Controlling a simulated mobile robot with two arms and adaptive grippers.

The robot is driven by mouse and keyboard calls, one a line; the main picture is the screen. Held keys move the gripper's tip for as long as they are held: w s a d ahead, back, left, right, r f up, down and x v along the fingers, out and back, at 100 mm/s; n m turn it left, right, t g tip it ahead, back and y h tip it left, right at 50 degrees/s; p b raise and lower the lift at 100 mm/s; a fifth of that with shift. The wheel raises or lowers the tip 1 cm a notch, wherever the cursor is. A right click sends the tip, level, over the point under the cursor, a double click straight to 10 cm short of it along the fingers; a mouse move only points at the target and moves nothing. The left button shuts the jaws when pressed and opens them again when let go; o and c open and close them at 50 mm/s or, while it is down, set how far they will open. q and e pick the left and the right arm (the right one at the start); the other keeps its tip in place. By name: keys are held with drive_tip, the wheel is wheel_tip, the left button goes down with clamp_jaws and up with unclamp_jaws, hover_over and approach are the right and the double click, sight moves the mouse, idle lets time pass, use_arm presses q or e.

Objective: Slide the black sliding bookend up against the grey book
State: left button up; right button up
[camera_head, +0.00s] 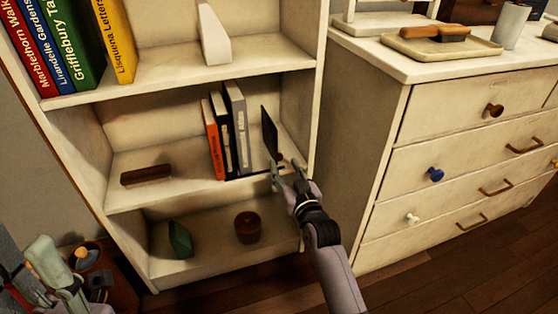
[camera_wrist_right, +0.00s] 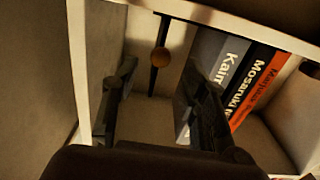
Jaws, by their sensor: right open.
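The black sliding bookend (camera_head: 269,132) stands upright on the middle shelf, to the right of the grey book (camera_head: 237,125), with a gap between them. In the right wrist view, the bookend (camera_wrist_right: 155,75) appears edge-on with a round wooden knob (camera_wrist_right: 160,57). The grey book (camera_wrist_right: 208,48) is to its right there. My right gripper (camera_head: 287,172) is open at the shelf front; its fingers (camera_wrist_right: 160,100) appear on either side of the bookend in the wrist view, and neither visibly grips it. My left gripper (camera_head: 42,265) is partly visible low at the left; its opening is unclear.
Black (camera_head: 220,132) and orange (camera_head: 211,138) books stand left of the grey book. A brown block (camera_head: 146,175) lies farther left. The shelf's right side wall (camera_head: 301,95) bounds the space. Below are a green object (camera_head: 180,239) and brown bowl (camera_head: 248,227); a dresser (camera_head: 450,150) stands right.

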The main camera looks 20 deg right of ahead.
sight(280, 158)
drive_tip(key=w+b, duration=0.1)
drive_tip(key=w, duration=0.3)
drive_tip(key=shift+w+a+f, duration=0.1)
drive_tip(key=shift+w, duration=0.05)
drive_tip(key=shift+w+b, duration=0.3)
drive_tip(key=shift+w, duration=0.35)
clamp_jaws()
